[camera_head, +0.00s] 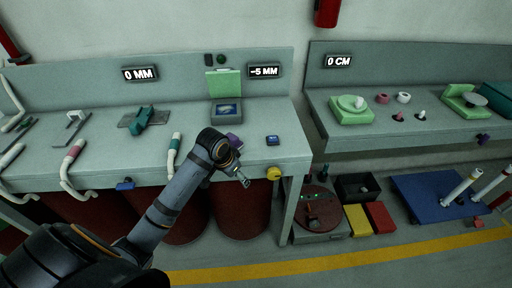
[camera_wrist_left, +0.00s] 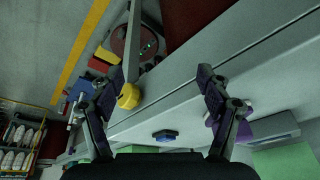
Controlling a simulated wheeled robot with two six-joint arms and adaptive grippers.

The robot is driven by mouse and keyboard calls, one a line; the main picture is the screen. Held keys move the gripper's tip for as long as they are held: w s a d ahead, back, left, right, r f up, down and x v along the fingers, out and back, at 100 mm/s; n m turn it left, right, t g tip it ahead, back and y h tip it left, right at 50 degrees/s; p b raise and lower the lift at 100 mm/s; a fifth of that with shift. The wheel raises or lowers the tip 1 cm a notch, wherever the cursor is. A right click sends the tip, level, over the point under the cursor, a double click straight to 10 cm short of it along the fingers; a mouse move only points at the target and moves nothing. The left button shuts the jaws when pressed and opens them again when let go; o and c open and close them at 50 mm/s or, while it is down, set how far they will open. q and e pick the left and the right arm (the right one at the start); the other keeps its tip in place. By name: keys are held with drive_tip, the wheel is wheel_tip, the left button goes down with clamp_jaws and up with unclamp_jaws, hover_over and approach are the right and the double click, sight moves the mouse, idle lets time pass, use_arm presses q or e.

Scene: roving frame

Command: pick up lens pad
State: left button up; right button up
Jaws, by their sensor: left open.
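A small dark blue pad (camera_head: 272,140), likely the lens pad, lies flat on the right part of the left bench top. It also shows low in the middle of the left wrist view (camera_wrist_left: 165,135), between the fingers but beyond them. My left gripper (camera_head: 240,178) is open and empty at the bench's front edge, left of and nearer than the pad. Its two fingers stand wide apart in the wrist view (camera_wrist_left: 163,92). My right gripper is in neither view.
A yellow round knob (camera_head: 273,173) sits on the bench's front edge. A purple item (camera_head: 235,141) lies behind my gripper. A grey box with a green lid (camera_head: 226,110) stands farther back. The bench top (camera_head: 285,155) around the pad is clear.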

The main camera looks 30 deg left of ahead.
sight(231, 136)
use_arm(q)
drive_tip(key=w+a+r, duration=0.3)
drive_tip(key=w+r, duration=0.1)
drive_tip(key=r, duration=0.1)
drive_tip(key=w+a+r, duration=0.2)
drive_tip(key=shift+a+r, duration=0.3)
wheel_tip(231, 136, up, 7)
drive_tip(key=w+a+h, duration=0.1)
drive_tip(key=w+a, duration=0.1)
drive_tip(key=a, duration=0.1)
drive_tip(key=p+x, duration=0.1)
drive_tip(key=x, duration=0.3)
drive_tip(key=shift+w+f, duration=0.45)
drive_tip(key=shift+f, duration=0.3)
drive_tip(key=x, duration=0.1)
drive_tip(key=p+x, duration=0.1)
drive_tip(key=x, duration=0.1)
drive_tip(key=p+x, duration=0.1)
drive_tip(key=x, duration=0.1)
drive_tip(key=shift+w+a+f, duration=0.1)
drive_tip(key=shift+w+a, duration=0.1)
drive_tip(key=c, duration=1.3)
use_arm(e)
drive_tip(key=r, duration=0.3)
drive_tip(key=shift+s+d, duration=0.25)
